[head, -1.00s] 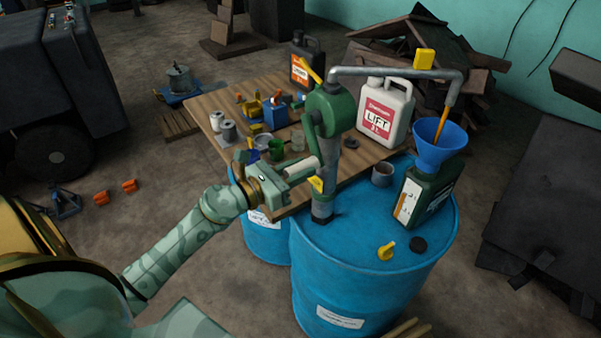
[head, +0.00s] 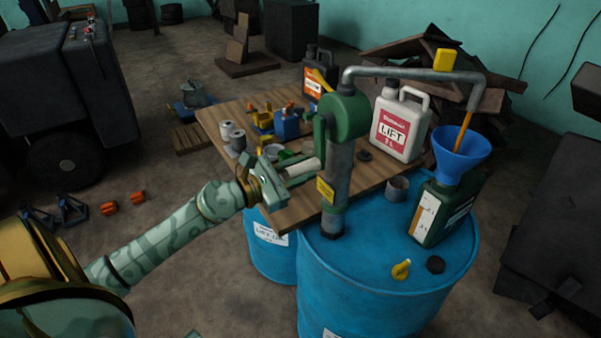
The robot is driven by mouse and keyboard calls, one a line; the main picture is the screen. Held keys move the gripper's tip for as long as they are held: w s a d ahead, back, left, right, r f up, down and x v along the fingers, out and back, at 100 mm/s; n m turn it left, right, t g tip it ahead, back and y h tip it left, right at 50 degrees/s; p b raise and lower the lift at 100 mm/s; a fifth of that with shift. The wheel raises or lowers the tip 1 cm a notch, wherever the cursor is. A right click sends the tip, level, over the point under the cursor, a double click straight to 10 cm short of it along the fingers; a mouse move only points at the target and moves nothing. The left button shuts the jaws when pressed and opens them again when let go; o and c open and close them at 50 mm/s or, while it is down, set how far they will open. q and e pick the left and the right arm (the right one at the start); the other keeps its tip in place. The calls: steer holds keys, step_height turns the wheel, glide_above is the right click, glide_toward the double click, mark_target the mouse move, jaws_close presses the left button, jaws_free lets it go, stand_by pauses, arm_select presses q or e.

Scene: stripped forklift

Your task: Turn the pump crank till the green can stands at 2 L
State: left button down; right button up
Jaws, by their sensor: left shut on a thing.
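The green pump (head: 343,118) stands upright on a blue drum (head: 380,300). Its crank has a pale handle (head: 303,169) at the lower left of the pump head. My left gripper (head: 290,176) is shut on the crank handle. The pump's grey spout pipe (head: 410,75) reaches right, and amber oil (head: 464,128) runs from its end into a blue funnel (head: 459,158). The funnel sits in the green can (head: 434,215), upright on the drum. A pale level strip shows on the can's side, but its marks are too small to read. My right gripper is out of view.
A wooden table (head: 215,122) behind holds a white LIFT can (head: 400,125), a dark can (head: 315,72) and small parts. A grey cup (head: 397,188), a yellow piece (head: 401,269) and a black cap (head: 435,265) lie on the drum.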

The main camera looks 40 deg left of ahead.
arm_select(q)
steer(key=c, duration=1.1)
jaws_free()
steer(key=b+v, duration=0.1)
steer(key=v, duration=0.1)
steer(key=b+v, duration=0.1)
steer(key=v, duration=0.2)
steer(key=f+b+v, duration=0.1)
steer(key=v, duration=0.2)
steer(key=shift+b, duration=0.3)
steer(key=v, duration=0.2)
steer(key=b+v, duration=0.1)
steer(key=v, duration=0.2)
steer(key=r+b+v, duration=0.1)
steer(key=v, duration=0.2)
steer(key=shift+s, duration=0.2)
